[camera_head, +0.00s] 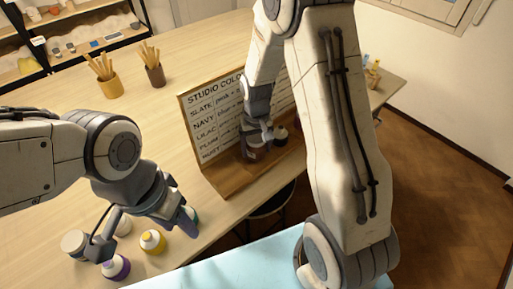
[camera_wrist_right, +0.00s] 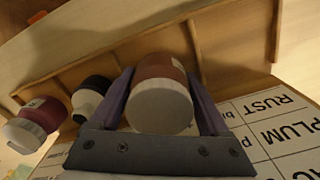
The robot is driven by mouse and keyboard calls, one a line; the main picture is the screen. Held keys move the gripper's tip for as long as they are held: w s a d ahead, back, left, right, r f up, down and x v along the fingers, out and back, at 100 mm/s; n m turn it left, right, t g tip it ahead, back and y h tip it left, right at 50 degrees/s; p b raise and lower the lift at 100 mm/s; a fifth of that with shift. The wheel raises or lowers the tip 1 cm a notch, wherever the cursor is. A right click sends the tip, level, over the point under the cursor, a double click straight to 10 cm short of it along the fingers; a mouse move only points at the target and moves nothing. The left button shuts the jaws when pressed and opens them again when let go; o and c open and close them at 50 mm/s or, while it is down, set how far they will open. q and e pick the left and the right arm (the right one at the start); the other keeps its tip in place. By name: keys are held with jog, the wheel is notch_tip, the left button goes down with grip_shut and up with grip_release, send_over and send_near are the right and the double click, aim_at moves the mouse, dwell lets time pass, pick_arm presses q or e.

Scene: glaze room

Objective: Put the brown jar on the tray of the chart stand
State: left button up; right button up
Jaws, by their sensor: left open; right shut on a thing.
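The chart stand (camera_head: 225,178) is a wooden board with a written colour chart and a divided tray along its foot. My right gripper (camera_head: 257,143) is at the tray, shut on the brown jar (camera_head: 252,154). In the right wrist view the brown jar (camera_wrist_right: 160,68), with its white lid towards the camera, is between the fingers (camera_wrist_right: 160,92), in front of the divided tray (camera_wrist_right: 60,72). I cannot tell whether its base touches the tray floor. My left gripper (camera_head: 147,230) is open over the table's front, among several jars.
A dark jar (camera_wrist_right: 92,92) and a maroon jar (camera_wrist_right: 42,115) stand along the tray beside the held jar. Yellow (camera_head: 152,241) and purple (camera_head: 116,267) jars stand near my left gripper. Two pencil cups (camera_head: 110,87) are further back.

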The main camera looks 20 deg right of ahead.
jog(key=shift+f, duration=0.65)
jog(key=shift+f, duration=0.2)
jog(key=o, duration=1.5)
jog(key=shift+o, duration=0.2)
jog(key=shift+r, duration=0.1)
